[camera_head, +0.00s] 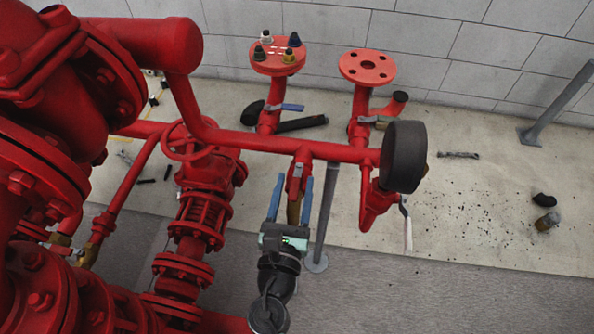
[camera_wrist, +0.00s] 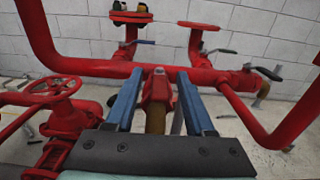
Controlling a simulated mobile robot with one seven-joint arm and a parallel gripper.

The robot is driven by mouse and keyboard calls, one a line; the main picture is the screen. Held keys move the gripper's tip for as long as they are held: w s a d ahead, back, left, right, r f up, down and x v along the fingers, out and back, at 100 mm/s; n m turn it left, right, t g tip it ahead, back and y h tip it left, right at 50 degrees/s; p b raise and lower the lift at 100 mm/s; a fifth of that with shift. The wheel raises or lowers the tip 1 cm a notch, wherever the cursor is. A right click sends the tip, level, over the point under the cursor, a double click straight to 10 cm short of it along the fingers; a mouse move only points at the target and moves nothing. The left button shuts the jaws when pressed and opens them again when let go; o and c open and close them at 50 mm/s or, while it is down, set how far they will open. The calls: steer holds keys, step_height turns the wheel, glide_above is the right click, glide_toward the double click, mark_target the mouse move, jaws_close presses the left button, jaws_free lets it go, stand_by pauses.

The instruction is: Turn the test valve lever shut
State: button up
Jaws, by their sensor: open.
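My gripper (camera_head: 294,178) is open, its two blue fingers pointing at a red valve (camera_head: 297,186) that hangs under the horizontal red pipe, with a brass stub below it. In the wrist view this valve (camera_wrist: 157,88) shows between the fingers of my gripper (camera_wrist: 160,76); I cannot tell whether they touch it. A small grey piece sits at its top. Other levers show: a blue one (camera_head: 287,107) under the left flange, a grey one (camera_head: 376,119) under the right flange, and a pale one (camera_head: 407,224) hanging down at the right. Which is the test valve lever is not marked.
A dark round gauge (camera_head: 403,157) stands at the pipe's right end. A red handwheel (camera_head: 190,140) and large red pump bodies (camera_head: 50,150) crowd the left. A grey post (camera_head: 325,220) stands close right of my gripper. The floor at the right is mostly open.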

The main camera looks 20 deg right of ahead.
mark_target(297, 172)
steer(key=shift+x, duration=1.65)
jaws_close()
